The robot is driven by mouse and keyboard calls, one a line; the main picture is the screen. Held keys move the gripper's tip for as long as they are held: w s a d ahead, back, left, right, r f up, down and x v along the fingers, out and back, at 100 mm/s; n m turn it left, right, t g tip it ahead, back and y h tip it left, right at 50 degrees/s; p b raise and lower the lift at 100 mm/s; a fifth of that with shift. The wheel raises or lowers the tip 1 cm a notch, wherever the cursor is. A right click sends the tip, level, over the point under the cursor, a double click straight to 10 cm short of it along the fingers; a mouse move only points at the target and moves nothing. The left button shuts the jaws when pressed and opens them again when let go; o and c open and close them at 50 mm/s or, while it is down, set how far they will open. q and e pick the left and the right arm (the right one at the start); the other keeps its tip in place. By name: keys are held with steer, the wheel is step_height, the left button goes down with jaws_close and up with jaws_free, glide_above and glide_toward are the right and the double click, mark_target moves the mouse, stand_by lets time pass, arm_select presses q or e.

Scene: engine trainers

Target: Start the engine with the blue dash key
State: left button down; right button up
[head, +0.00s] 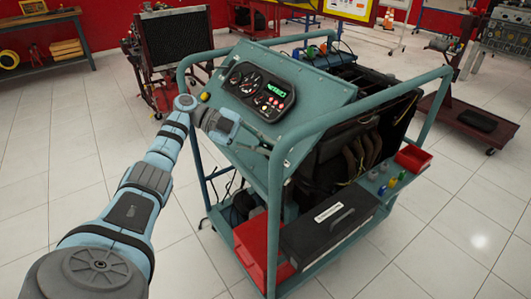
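The teal engine trainer (318,103) stands in the middle of the head view. Its sloped dash holds a black instrument cluster (258,91) with round gauges, a lit green display (277,90) and small red and white controls. I cannot make out a blue key on the dash. My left gripper (265,150) is at the lower left part of the dash panel, below the cluster. Its fingers are small and partly lost against the panel, so I cannot tell if they are open or hold anything. My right gripper is not in view.
Teal frame tubes (276,215) surround the dash. A red tray (262,243) and a black box (328,222) sit low in front. Small coloured caps (382,191) and a red bin (412,157) are on the right side.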

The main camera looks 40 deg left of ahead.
mark_target(265, 145)
arm_select(q)
steer(key=shift+s+f+m+g+b, duration=0.15)
steer(key=shift+m+g+b, duration=0.15)
steer(key=shift+m+g, duration=0.25)
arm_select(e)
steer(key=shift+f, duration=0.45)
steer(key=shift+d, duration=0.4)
arm_select(q)
steer(key=c, duration=1.7)
jaws_free()
steer(key=shift+r+m, duration=0.2)
steer(key=shift+m, duration=0.05)
step_height(265, 145, up, 10)
steer(key=shift+f, duration=0.15)
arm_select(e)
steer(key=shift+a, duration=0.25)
arm_select(q)
steer(key=shift+d, duration=0.1)
